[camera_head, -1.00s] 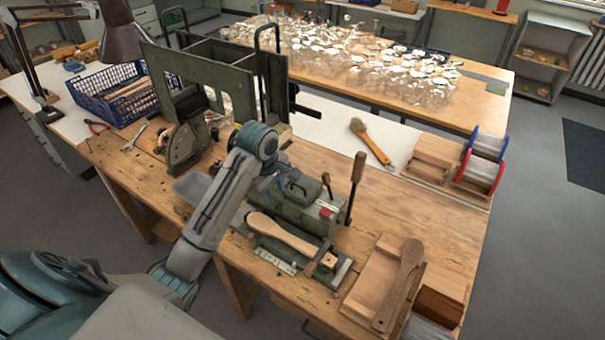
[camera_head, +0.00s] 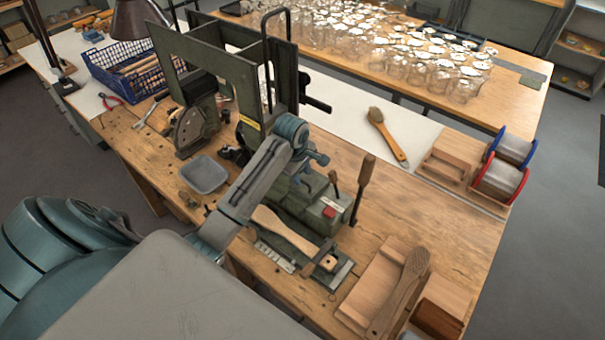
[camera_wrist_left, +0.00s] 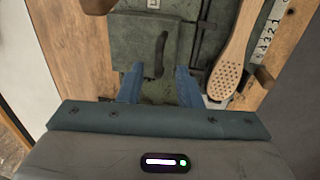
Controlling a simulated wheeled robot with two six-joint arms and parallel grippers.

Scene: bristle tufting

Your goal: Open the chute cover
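The green tufting machine (camera_head: 322,212) stands on the workbench, with a red block on its top. In the left wrist view a flat green panel with a dark bar handle (camera_wrist_left: 161,52), which looks like the chute cover, lies ahead of my fingers; it appears closed. My left gripper (camera_head: 318,160) is above the back of the machine. In the left wrist view its two blue fingers (camera_wrist_left: 160,85) are spread with nothing held between them, just short of the handle. A wooden brush body with drilled holes (camera_wrist_left: 228,75) lies beside the panel. My right gripper does not show.
A tall green frame (camera_head: 220,80) stands behind my left arm. An upright wooden-handled lever (camera_head: 363,185) rises right of the machine. A grey tray (camera_head: 204,175) is to its left; a wooden tray (camera_head: 375,290) with a brush body is in front right.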

